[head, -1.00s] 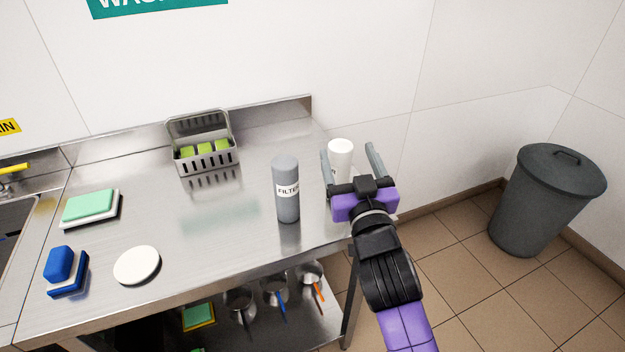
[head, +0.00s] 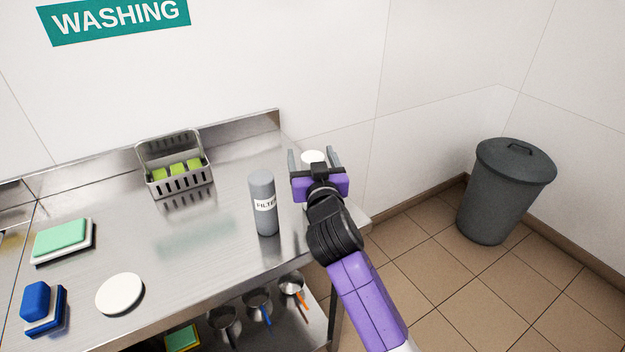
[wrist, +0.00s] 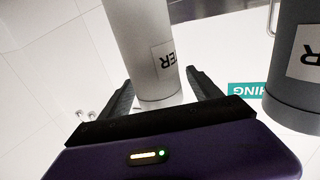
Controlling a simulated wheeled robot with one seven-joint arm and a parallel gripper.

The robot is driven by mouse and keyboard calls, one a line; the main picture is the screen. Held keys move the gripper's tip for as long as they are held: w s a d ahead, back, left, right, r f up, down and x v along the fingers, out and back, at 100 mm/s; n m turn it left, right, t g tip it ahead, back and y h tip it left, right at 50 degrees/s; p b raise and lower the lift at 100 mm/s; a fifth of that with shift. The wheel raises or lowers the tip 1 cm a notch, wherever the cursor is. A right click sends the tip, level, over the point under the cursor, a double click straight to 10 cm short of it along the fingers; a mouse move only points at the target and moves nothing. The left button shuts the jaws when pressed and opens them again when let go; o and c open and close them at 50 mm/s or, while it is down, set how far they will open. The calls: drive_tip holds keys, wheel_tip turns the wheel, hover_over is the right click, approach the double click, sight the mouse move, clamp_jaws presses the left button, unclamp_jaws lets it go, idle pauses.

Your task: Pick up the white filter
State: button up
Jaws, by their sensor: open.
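The white filter (head: 313,157) stands upright at the right end of the steel table. In the head view my gripper hides most of it, and only its white top shows. In the wrist view the white filter (wrist: 143,50) appears upside down, with part of its label showing, between the two fingers. My gripper (head: 314,160) is open, with one finger on each side of the filter. In the wrist view my gripper (wrist: 157,92) shows the fingers spread; whether either touches the filter I cannot tell.
A grey filter (head: 263,205) stands just left of my gripper. A metal basket (head: 175,178) with green blocks, a white disc (head: 120,293) and sponges (head: 60,240) are farther left on the steel table (head: 190,265). A grey bin (head: 500,195) stands on the floor at right.

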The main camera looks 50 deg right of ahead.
drive_tip(key=shift+w+d, duration=0.25)
drive_tip(key=shift+w, duration=0.15)
clamp_jaws()
